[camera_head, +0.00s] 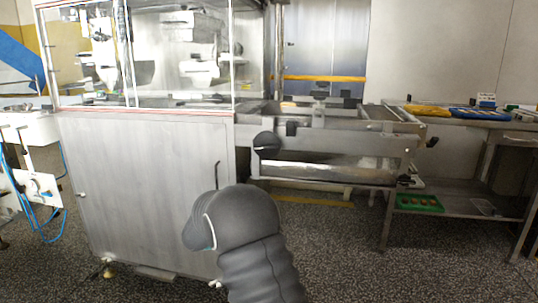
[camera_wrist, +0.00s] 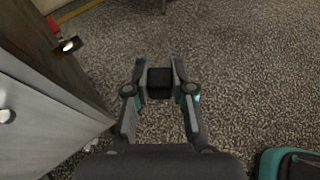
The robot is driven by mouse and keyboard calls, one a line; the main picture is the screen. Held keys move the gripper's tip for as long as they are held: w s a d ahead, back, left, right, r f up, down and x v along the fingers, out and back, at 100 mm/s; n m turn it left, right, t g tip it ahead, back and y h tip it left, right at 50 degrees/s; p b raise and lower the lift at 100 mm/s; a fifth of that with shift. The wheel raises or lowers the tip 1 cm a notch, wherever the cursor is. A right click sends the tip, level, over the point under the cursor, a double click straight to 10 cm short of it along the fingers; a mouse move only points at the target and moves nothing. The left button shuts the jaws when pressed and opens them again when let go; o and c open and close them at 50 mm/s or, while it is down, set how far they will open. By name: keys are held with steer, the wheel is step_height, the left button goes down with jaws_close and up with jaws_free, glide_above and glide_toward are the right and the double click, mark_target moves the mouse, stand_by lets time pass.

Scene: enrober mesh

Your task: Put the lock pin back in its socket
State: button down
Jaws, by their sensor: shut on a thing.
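In the wrist view my gripper (camera_wrist: 160,84) points down over the speckled floor, its two fingers closed on a dark, blocky thing (camera_wrist: 160,83). I see this thing nearly end on, so its length and any shank are hidden; I take it to be the lock pin. It is held in the air, apart from the machine. In the head view my dark arm covers the lower middle, and I cannot make out the gripper's fingers or the held thing. I cannot make out the pin's socket for sure in either view.
A steel cabinet (camera_head: 150,195) with a clear guarded top stands left; a conveyor frame (camera_head: 345,140) extends right, with a dark round knob (camera_head: 267,143). A side table (camera_head: 460,196) holds a green tray (camera_head: 419,203). A dark bracket (camera_wrist: 68,44) juts out upper left in the wrist view.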

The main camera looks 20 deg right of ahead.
steer(key=s+d+r, duration=0.1)
steer(key=d+r, duration=0.2)
steer(key=r, duration=1.2)
steer(key=s+d+r+n+t, duration=0.1)
steer(key=d+r, duration=0.1)
steer(key=r, duration=1.2)
steer(key=s+d+r, duration=0.1)
steer(key=d+r, duration=0.2)
steer(key=r, duration=1.2)
steer(key=shift+d+r+n+t+y, duration=0.3)
steer(key=shift+d+r+t, duration=0.05)
steer(key=shift+t, duration=0.05)
